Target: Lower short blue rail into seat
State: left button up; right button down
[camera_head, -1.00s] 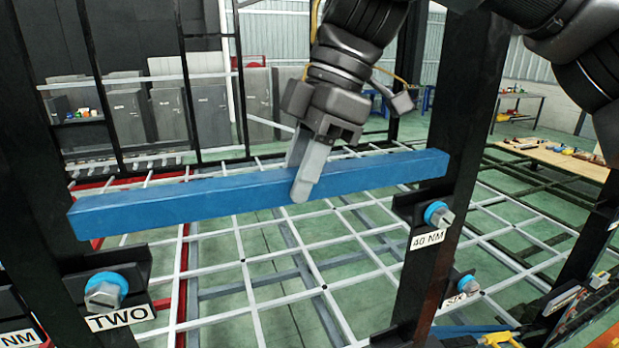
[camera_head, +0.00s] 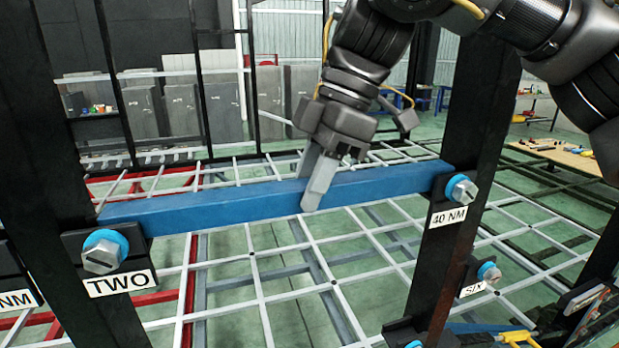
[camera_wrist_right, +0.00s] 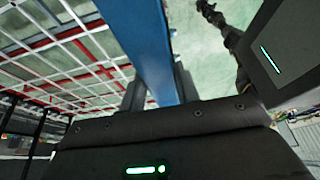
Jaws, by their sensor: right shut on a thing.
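The short blue rail (camera_head: 240,205) lies nearly level between two black posts in the head view. My right gripper (camera_head: 314,190) is shut on it near its middle, coming from above. The rail's left end is behind the black bracket with a blue-ringed bolt (camera_head: 104,251) and the label TWO (camera_head: 120,283). Its right end is behind the bracket with the bolt (camera_head: 461,190) by the label 40 NM (camera_head: 449,216). Whether the rail touches the brackets' bottoms is hidden. The rail (camera_wrist_right: 145,45) also runs through the right wrist view. My left gripper is not in view.
The left black post (camera_head: 50,120) and right black post (camera_head: 470,100) flank the rail. A white grid frame (camera_head: 250,290) spreads below and behind. A lower bracket with a bolt (camera_head: 489,271) is labelled SIX. A wooden table with tools (camera_head: 555,152) stands back right.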

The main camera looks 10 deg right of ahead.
jog(key=shift+f, duration=0.2)
dwell(0.6)
jog(key=c, duration=0.9)
grip_release()
jog(key=shift+s, duration=0.1)
jog(key=shift+c, duration=0.2)
jog(key=shift+f, duration=0.1)
jog(key=p+v, duration=0.2)
jog(key=v, duration=0.8)
jog(key=shift+d+r+p, duration=0.2)
jog(key=shift+r+p, duration=0.1)
jog(key=shift+r, duration=0.15)
